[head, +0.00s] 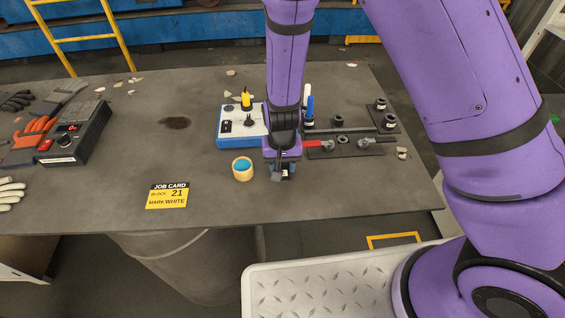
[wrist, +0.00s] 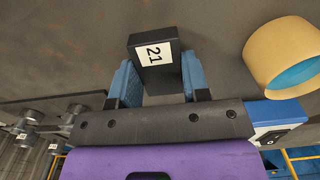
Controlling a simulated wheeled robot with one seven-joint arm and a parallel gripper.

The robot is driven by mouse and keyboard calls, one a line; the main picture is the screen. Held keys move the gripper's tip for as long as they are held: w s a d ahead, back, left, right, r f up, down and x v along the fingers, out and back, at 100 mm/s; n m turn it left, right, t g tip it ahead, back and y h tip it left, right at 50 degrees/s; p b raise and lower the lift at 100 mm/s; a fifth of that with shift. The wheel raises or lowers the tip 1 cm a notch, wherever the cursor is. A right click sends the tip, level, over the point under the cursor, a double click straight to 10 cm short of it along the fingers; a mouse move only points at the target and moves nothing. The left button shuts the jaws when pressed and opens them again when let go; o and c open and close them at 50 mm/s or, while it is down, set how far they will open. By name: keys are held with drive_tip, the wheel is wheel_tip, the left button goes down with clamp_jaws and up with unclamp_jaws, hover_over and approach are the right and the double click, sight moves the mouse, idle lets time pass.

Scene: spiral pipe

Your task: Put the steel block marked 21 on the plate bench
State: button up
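The steel block marked 21 (wrist: 153,55) is a dark block with a white label, between the blue finger pads of my gripper (wrist: 163,83) in the wrist view. Both pads appear to touch its sides. In the head view, my gripper (head: 282,168) is low over the front part of a large grey bench top (head: 215,190), and the block is small and partly hidden there. I cannot tell whether the block touches the bench top. No label shows whether this is the plate bench.
A tape roll (head: 242,169) stands just left of my gripper. A blue-white box (head: 228,128) is behind it. Dark plates with clamps and pegs (head: 345,147) lie right. A yellow job card (head: 167,196) reads block 21, mark white. A meter (head: 75,135) and gloves lie far left.

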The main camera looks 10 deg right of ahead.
sight(282, 166)
drive_tip(key=o, duration=0.4)
drive_tip(key=shift+r, duration=0.1)
wheel_tip(282, 166, up, 12)
idle(0.5)
drive_tip(key=shift+d+r, duration=0.1)
drive_tip(key=shift+r, duration=0.1)
